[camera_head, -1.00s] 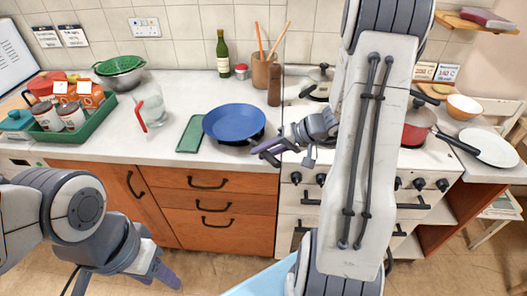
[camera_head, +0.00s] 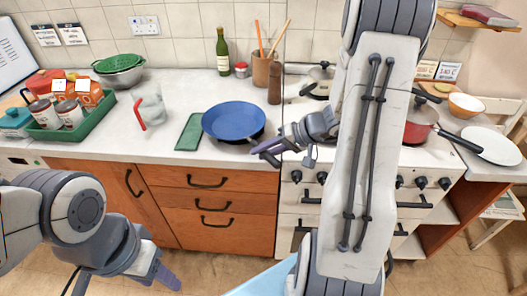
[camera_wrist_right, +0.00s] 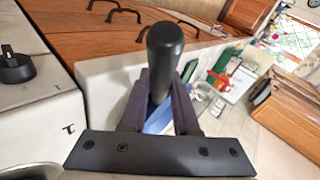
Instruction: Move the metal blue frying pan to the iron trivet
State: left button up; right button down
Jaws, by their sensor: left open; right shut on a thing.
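The blue frying pan (camera_head: 233,121) is at the right end of the counter, beside the stove, with its handle toward the front right. My right gripper (camera_head: 264,150) is shut on the pan's handle. In the right wrist view the black handle (camera_wrist_right: 165,58) stands between the two fingers, with a bit of blue below it. I cannot tell whether the pan touches the counter. My left gripper (camera_head: 165,275) is open and empty, low in front of the drawers. I cannot make out the iron trivet; my right arm hides part of the stove.
A green board (camera_head: 188,132) lies left of the pan, with a glass jug (camera_head: 152,106) beyond. A green tray (camera_head: 97,120) holds cartons and jars. A bottle (camera_head: 222,52) and a utensil pot (camera_head: 264,70) stand behind. A red pot (camera_head: 418,125) is on the stove's right.

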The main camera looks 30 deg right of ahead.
jog(key=c, duration=0.6)
grip_release()
jog(key=v, duration=1)
jog(key=shift+s+d+r+b, duration=0.1)
jog(key=shift+d+b, duration=0.05)
jog(key=shift+b, duration=0.25)
